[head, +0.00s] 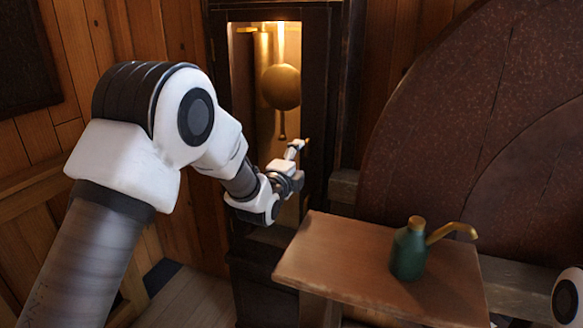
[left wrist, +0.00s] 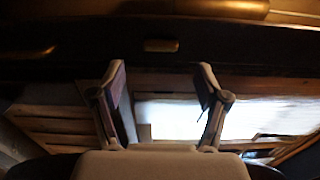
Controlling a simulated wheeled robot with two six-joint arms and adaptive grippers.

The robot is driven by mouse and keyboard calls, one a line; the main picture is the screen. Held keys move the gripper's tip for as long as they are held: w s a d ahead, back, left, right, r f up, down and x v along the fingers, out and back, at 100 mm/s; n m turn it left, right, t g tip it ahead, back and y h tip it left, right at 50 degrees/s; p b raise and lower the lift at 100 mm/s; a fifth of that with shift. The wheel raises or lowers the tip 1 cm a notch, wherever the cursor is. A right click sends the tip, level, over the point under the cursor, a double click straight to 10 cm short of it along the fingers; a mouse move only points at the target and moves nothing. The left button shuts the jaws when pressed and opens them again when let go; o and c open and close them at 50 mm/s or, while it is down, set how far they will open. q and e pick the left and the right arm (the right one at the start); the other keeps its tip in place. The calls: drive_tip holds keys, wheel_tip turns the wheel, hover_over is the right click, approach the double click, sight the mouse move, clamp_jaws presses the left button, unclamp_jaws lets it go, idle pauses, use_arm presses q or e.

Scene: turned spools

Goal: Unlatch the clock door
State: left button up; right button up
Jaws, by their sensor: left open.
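The tall dark clock case stands at the back, its door (head: 315,95) upright and looking shut, with a lit opening showing a brass pendulum (head: 281,87). A small brass latch (head: 307,141) sits on the door's right stile, partly hidden by my gripper. In the left wrist view the latch (left wrist: 160,45) is a short brass bar lying level on the dark stile. My left gripper (head: 296,150) is right in front of it. Its fingers (left wrist: 162,70) are open and empty, one on each side of the latch's line, seemingly just short of it. My right gripper is out of view.
A wooden stand (head: 340,265) in front right of the clock holds a green oil can (head: 409,252) with a brass spout. A large dark round wheel-like form (head: 480,130) fills the right. Wood-panelled walls (head: 175,110) are behind. Floor shows at lower left.

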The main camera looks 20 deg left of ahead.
use_arm(q)
drive_tip(key=s, duration=0.5)
drive_tip(key=shift+s+a, duration=0.1)
drive_tip(key=shift+s, duration=0.05)
